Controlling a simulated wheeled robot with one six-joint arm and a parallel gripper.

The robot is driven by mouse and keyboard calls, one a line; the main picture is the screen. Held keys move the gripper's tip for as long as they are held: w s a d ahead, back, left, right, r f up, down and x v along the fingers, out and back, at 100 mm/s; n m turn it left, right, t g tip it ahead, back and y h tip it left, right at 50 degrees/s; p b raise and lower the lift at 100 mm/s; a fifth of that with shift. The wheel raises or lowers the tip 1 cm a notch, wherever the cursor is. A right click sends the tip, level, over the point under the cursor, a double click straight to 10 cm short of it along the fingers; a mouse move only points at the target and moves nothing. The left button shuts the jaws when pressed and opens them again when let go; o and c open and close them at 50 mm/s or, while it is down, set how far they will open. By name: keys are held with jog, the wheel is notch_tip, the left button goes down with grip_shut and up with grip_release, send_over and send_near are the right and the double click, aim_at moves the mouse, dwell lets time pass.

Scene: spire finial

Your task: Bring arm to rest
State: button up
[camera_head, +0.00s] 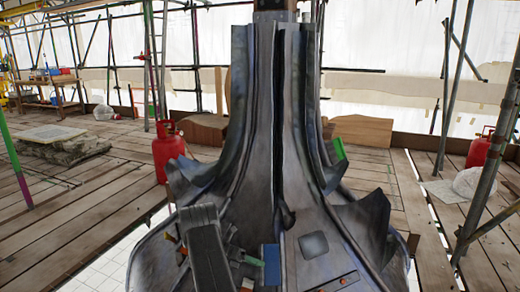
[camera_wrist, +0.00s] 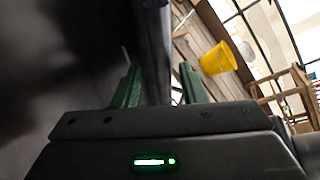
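My gripper (camera_wrist: 160,75) shows in the wrist view with its two green fingers standing apart. It is open. A dark grey upright surface shows between and beyond the fingers; I see no clear grip on it. In the head view the large grey, lead-like spire (camera_head: 255,150) fills the middle, with tall ribs and a flared base with pointed, curled edges. A dark grey blocky part (camera_head: 207,245) is in front of its lower left; I cannot tell whether it is part of my arm. My gripper's fingertips are not clear in the head view.
Small items, including a blue block (camera_head: 270,265) and a grey square patch (camera_head: 313,244), are on the lower base. Red gas cylinders (camera_head: 168,150) stand on the plank deck. Scaffold poles (camera_head: 470,170) rise at right. A yellow bucket (camera_wrist: 218,59) shows in the wrist view.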

aim_at(266, 267)
jog(key=v, duration=0.3)
jog(key=shift+f, duration=0.15)
jog(key=b+x, duration=0.1)
jog(key=x, duration=0.5)
jog(key=shift+s+d, duration=0.1)
jog(key=shift+d, duration=0.25)
jog(key=shift+r+p, duration=0.35)
jog(key=shift+r, duration=0.05)
jog(key=shift+s+a+r+n+t+y, duration=0.1)
jog(key=shift+s+r+n+t+y, duration=0.1)
jog(key=shift+n+t+y, duration=0.25)
jog(key=shift+s+n+t+y+p, duration=0.2)
jog(key=shift+n+t+y+p, duration=0.2)
jog(key=shift+t+p, duration=0.2)
jog(key=shift+s, duration=0.1)
